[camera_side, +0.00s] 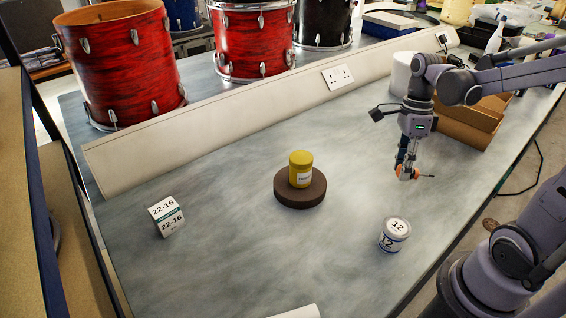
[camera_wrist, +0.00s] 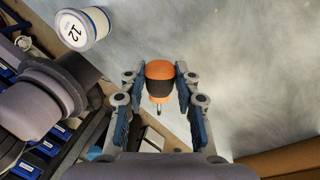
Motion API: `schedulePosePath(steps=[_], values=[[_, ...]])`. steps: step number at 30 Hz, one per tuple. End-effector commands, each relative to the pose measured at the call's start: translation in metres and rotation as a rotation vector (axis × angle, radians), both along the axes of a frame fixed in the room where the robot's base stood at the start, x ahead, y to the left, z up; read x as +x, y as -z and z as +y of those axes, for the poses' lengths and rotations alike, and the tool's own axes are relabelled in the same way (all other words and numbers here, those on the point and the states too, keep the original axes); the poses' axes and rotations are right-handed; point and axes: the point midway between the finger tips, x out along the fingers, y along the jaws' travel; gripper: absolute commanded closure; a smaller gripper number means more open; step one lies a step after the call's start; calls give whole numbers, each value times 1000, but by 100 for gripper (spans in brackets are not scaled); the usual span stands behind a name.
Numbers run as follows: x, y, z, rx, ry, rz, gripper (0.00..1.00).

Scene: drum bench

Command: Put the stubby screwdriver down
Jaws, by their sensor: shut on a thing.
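The stubby screwdriver (camera_wrist: 159,79) has an orange and black handle and a short dark shaft. My gripper (camera_wrist: 160,82) is shut on its handle, with one finger on each side in the wrist view. In the side view my gripper (camera_side: 406,170) is at the right of the bench, pointing down. The screwdriver's orange handle (camera_side: 404,173) shows at the fingertips there, with its shaft pointing right. It appears to be above the bench top (camera_side: 240,255); the exact gap is hard to tell.
A white tin marked 12 (camera_side: 395,234) stands nearby in front. A yellow jar (camera_side: 301,168) sits on a round brown block (camera_side: 300,193) mid-bench. A box marked 22-16 (camera_side: 166,215) is at left. A brown cardboard box (camera_side: 465,130) stands behind my gripper. Bench between is clear.

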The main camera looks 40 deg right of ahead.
Motion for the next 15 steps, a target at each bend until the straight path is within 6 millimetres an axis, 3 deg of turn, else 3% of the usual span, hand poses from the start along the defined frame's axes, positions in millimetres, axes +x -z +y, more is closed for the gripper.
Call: schedulePosePath(steps=[9, 15], values=[[38, 35, 46, 1, -4, 1, 100], [48, 45, 57, 1, 0, 0, 100]])
